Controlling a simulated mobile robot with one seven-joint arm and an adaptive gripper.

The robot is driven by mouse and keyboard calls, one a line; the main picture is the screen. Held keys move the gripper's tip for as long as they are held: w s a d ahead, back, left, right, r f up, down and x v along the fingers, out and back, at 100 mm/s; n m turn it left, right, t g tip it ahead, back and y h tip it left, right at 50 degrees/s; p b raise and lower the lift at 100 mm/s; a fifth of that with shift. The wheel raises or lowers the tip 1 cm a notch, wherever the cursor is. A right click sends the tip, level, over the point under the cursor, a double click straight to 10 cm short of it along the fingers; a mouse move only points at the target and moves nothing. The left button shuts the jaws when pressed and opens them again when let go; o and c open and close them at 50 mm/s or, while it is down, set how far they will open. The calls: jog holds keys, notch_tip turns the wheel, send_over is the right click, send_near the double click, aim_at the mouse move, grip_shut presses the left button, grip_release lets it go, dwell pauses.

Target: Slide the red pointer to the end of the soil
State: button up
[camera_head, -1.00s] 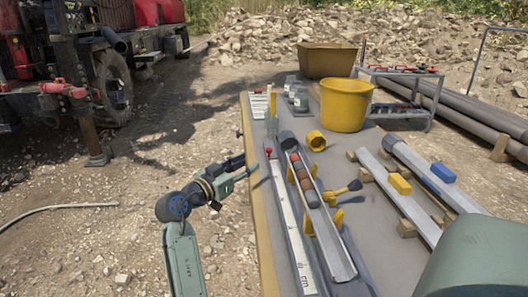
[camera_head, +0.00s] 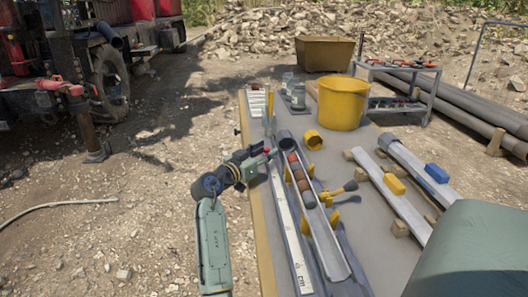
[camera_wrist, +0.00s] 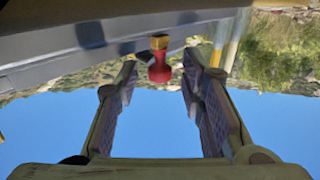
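The red pointer (camera_head: 267,150) sits at the far end of the white ruler (camera_head: 286,222) on the table. The soil, several brown and reddish pieces (camera_head: 299,176), lies in the far part of the grey trough (camera_head: 325,240) just right of the ruler. My gripper (camera_head: 260,158) is open at the left of the pointer, low near the ruler's far end. In the wrist view, the pointer (camera_wrist: 159,70), red with a brassy base, shows in the gap between the two spread fingertips. I cannot tell whether either finger touches it.
Yellow supports (camera_head: 332,217) hold the trough. Jars (camera_head: 297,97) stand at the back. The ruler's near part is clear.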

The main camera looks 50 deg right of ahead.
grip_shut()
dwell(0.7)
